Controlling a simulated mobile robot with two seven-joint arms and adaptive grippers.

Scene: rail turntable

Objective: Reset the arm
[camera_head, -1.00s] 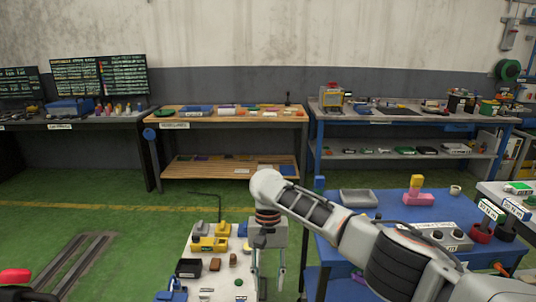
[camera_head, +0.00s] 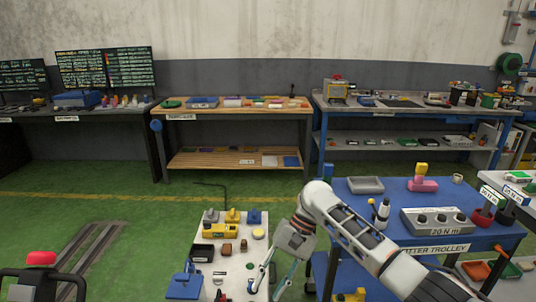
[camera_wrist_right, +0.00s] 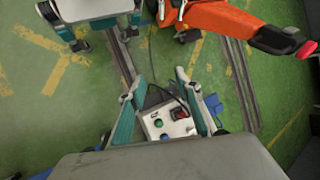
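My right arm comes in from the right in the head view. Its gripper (camera_head: 272,280) tilts down beside the right edge of a white-topped table (camera_head: 236,281), fingers apart and nothing between them. In the right wrist view the same gripper (camera_wrist_right: 164,103) has its two teal fingers spread wide. A pale control box (camera_wrist_right: 160,125) with coloured buttons shows below and between them; I see no contact. My left gripper is out of the head view. What looks like it (camera_wrist_right: 105,38) hangs at the top left of the wrist view, with its fingers apart.
A blue trolley (camera_head: 408,198) stands right, under my arm, with a grey torque box (camera_head: 437,221). Rails (camera_head: 88,247) cross the open green floor at left.

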